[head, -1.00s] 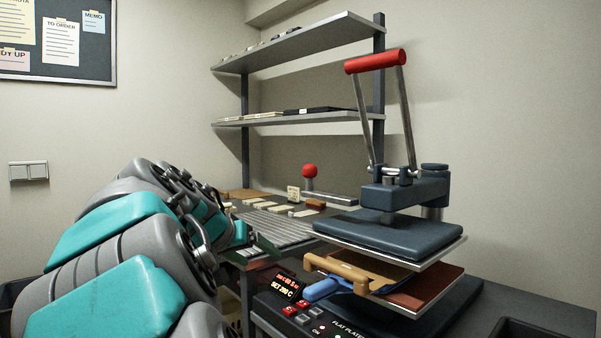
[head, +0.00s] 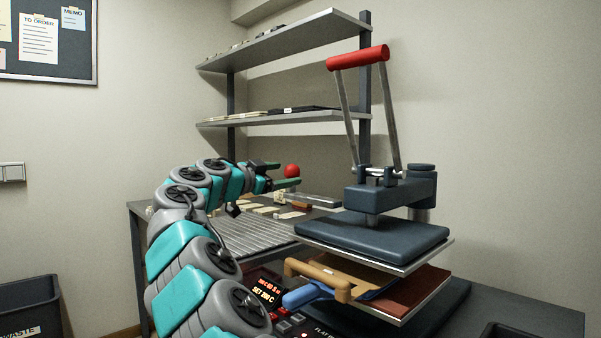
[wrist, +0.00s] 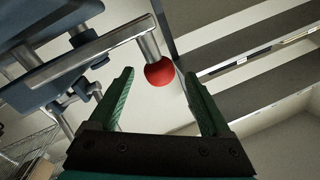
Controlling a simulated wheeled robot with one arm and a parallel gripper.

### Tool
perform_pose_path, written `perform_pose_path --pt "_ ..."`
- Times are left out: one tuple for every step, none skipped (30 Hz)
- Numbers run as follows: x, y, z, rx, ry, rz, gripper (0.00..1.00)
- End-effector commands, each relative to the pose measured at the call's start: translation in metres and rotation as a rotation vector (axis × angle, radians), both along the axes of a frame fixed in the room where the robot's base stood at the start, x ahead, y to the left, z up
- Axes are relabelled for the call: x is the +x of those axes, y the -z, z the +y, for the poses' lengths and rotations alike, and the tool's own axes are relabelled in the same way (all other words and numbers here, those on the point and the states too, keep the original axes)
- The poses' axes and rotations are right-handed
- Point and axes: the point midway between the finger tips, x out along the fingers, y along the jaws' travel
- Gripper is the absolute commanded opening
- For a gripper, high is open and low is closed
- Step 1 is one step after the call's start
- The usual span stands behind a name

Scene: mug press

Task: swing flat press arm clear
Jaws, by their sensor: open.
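The flat press has a dark blue upper head (head: 372,237) raised above its lower parts, with a red crossbar handle (head: 358,57) standing up on two rods. A red ball knob (head: 292,171) sits on a metal post at the end of a grey bar (head: 318,200) left of the head. In the wrist view the knob (wrist: 159,72) hangs between the lines of my fingers, with the bar running to the press head at left. My gripper (head: 284,173) is open, its green fingers near the knob. It holds nothing; contact with the knob is not clear.
A wooden-handled piece (head: 320,279) and a blue handle (head: 307,295) stick out below the head. A red-brown sheet (head: 408,293) lies beneath. Shelves (head: 290,117) hang behind. A ribbed tray (head: 245,236) lies left; a waste bin (head: 28,305) stands at lower left.

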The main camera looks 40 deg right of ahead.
Motion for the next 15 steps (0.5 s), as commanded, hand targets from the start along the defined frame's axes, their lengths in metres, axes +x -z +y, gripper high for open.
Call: perform_pose_path --pt "0.001 0.000 -0.006 0.002 0.001 0.002 0.82" --pt "0.002 0.000 -0.009 0.002 0.001 0.002 0.82" --pt "0.003 0.000 -0.014 0.003 0.000 0.002 0.82" --pt "0.004 0.000 -0.017 0.003 0.000 0.001 0.82" --pt "0.005 -0.001 -0.022 0.003 0.000 0.001 0.82" --pt "0.006 -0.001 -0.027 0.002 0.000 0.001 0.82" --pt "0.007 -0.002 -0.031 0.002 0.000 0.001 0.82" --pt "0.008 -0.002 -0.035 0.001 0.000 0.000 0.82" --pt "0.010 -0.002 -0.041 0.002 -0.001 -0.001 0.82" --pt "0.011 -0.001 -0.046 0.003 0.000 0.001 0.82" --pt "0.012 -0.001 -0.050 0.004 0.000 0.001 0.82" --pt "0.013 0.000 -0.055 0.005 0.001 0.002 0.82" --pt "0.013 0.000 -0.058 0.005 0.001 0.002 0.82" --pt "0.014 0.000 -0.061 0.004 0.001 0.002 0.82" --pt "0.015 0.000 -0.064 0.003 0.000 0.002 0.82"
